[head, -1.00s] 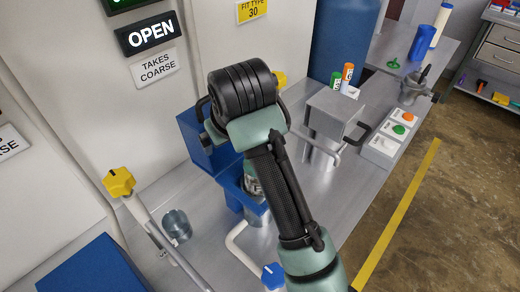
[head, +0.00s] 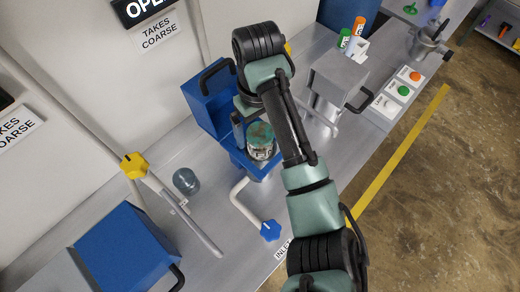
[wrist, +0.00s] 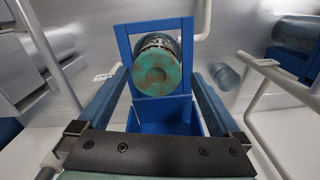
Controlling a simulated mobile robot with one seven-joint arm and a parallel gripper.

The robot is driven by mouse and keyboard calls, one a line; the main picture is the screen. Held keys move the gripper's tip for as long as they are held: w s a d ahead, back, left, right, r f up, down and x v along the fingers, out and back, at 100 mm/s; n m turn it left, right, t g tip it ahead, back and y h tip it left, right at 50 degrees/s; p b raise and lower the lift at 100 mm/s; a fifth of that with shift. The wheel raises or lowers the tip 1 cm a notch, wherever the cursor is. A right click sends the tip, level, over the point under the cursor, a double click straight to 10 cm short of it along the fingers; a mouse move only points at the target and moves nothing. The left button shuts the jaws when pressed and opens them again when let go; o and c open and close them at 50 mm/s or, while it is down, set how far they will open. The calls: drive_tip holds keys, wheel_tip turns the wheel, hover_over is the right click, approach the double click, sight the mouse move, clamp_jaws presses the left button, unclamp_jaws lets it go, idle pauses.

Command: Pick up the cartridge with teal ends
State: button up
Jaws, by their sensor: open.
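The cartridge with teal ends (head: 260,141) stands in the blue holder (head: 237,159) on the bench, partly behind my arm in the head view. In the wrist view, the round, worn teal end of the cartridge (wrist: 156,70) faces the camera, inside the blue frame of the holder (wrist: 157,111). My gripper (wrist: 160,76) is open, with one blue finger on each side of the cartridge in the picture. A finger of it also shows beside the cartridge in the head view. I cannot tell whether the fingers touch the cartridge.
A blue box with a black handle (head: 124,250) and a clear jar (head: 186,181) are at left. A yellow knob (head: 133,165) and a blue knob (head: 271,230) sit on pipes. A grey box (head: 337,76), button panel (head: 395,98) and green- and orange-capped cylinders (head: 358,27) are at right.

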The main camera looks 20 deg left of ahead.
sight(260, 152)
drive_tip(key=shift+w+d+f+p, duration=0.1)
drive_tip(key=shift+f+p, duration=0.4)
drive_tip(key=shift+f, duration=1)
drive_tip(key=shift+d+f+p, duration=0.1)
drive_tip(key=shift+f+p, duration=0.4)
drive_tip(key=shift+f, duration=0.95)
clamp_jaws()
